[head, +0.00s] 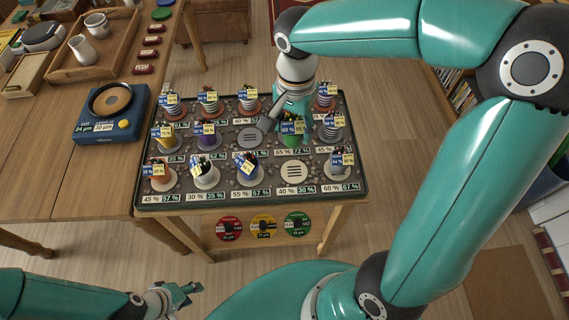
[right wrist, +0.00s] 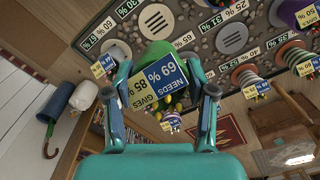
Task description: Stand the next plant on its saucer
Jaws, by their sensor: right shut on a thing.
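My right gripper (head: 294,114) reaches down over the tray's right half and is shut on a green potted plant (head: 290,142). Its blue, white and yellow tag (right wrist: 158,84) reads needs 69 %, gives 85 % in the right wrist view, where the gripper (right wrist: 171,84) straddles it. The pot's base is hard to see; I cannot tell whether it touches anything. A grey saucer (head: 250,138) in the middle row and a cream saucer (head: 294,172) in the front row are bare. My left gripper (head: 178,294) is at the lower left, away from the tray; its finger opening is unclear.
The dark tray (head: 140,192) holds several tagged plants on saucers close around the right gripper, with percentage labels before them. A wooden table at the left carries a blue device (head: 110,113) and a wooden tray with white jugs (head: 84,50). Coloured discs (head: 263,226) hang at the front.

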